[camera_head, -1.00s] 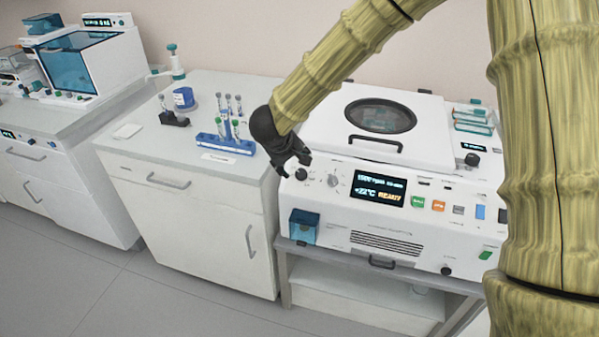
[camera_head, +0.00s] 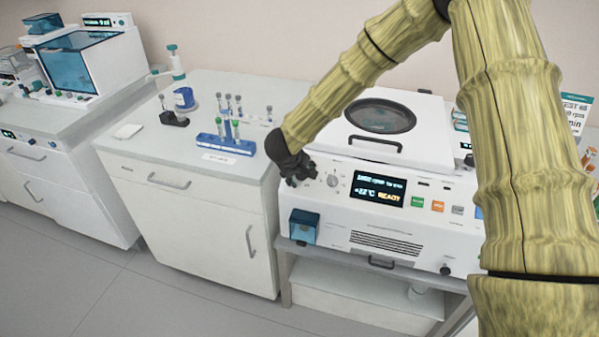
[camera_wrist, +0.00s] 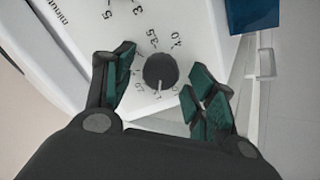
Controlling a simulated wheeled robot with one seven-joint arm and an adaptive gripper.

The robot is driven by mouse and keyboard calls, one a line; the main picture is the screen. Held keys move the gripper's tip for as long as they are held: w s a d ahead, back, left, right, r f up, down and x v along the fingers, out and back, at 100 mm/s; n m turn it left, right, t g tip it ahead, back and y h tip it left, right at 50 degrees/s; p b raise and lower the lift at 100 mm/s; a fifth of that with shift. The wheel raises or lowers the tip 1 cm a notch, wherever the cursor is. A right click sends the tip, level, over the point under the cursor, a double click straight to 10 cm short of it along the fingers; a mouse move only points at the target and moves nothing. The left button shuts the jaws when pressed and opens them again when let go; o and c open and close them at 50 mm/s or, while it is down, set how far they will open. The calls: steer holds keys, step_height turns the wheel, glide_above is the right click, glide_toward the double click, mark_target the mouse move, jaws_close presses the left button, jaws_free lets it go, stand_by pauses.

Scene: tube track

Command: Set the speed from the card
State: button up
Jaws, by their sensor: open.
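The centrifuge (camera_head: 395,230) is a white machine with a round-windowed lid. Its display (camera_head: 378,185) shows "READY" and a temperature; the small top line is hard to read. A dark round knob (camera_wrist: 160,70) with a printed number scale fills the middle of the wrist view. My gripper (camera_head: 300,178) is open at the left of the front panel, and in the wrist view its fingers (camera_wrist: 163,80) stand on either side of the knob, apart from it. A card (camera_head: 577,108) with "TEST", "rpm" and "min" shows at the far right, partly hidden behind my arm.
A second dial (camera_head: 333,181) sits just right of my gripper. Green and orange buttons (camera_head: 437,206) are right of the display. A blue rack (camera_head: 226,144) with several tubes stands on the left bench. A blue box (camera_head: 303,227) hangs below the panel's left end.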

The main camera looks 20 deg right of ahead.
steer(key=c, duration=1)
steer(key=shift+r+m+p, duration=0.1)
steer(key=shift+m+p, duration=0.2)
